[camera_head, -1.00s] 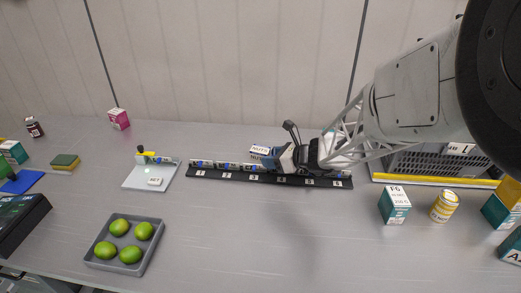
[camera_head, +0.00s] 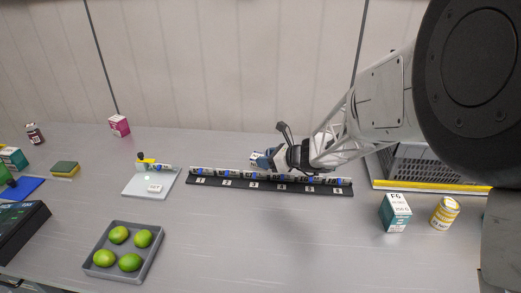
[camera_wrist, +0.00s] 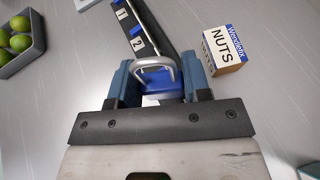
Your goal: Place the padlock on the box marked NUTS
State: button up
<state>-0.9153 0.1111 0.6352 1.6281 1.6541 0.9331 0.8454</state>
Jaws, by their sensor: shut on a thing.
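The padlock (camera_wrist: 163,84) has a blue body and a silver shackle. In the wrist view it sits between the two blue fingers of my gripper (camera_wrist: 160,75), which is shut on it, shackle pointing away from the wrist. The box marked NUTS (camera_wrist: 226,48) is white, blue and brown. It stands on the table just beyond and to the right of the right finger in the wrist view, apart from the padlock. In the head view my gripper (camera_head: 264,160) is behind the numbered rail and hides most or all of the box; the padlock cannot be made out there.
A black numbered rail (camera_head: 228,183) runs in front of my gripper. A grey tray of limes (camera_head: 155,258) and a white plate (camera_head: 137,185) are left. A teal-white box (camera_head: 395,213), a yellow can (camera_head: 445,213) and a grey crate (camera_head: 415,170) are right. The front middle is clear.

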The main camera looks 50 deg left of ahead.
jog(key=w+a, duration=0.2)
jog(key=a, duration=0.1)
jog(key=w+a, duration=0.2)
jog(key=a, duration=0.2)
jog(key=w+a+f, duration=0.1)
jog(key=w+a, duration=0.1)
jog(key=a, duration=0.1)
jog(key=shift+a, duration=0.35)
jog(key=shift+f, duration=0.1)
jog(key=shift+f, duration=1.7)
jog(key=shift+f, duration=0.15)
jog(key=o, duration=1)
jog(key=shift+c, duration=0.2)
jog(key=v, duration=1.2)
jog(key=shift+r, duration=0.2)
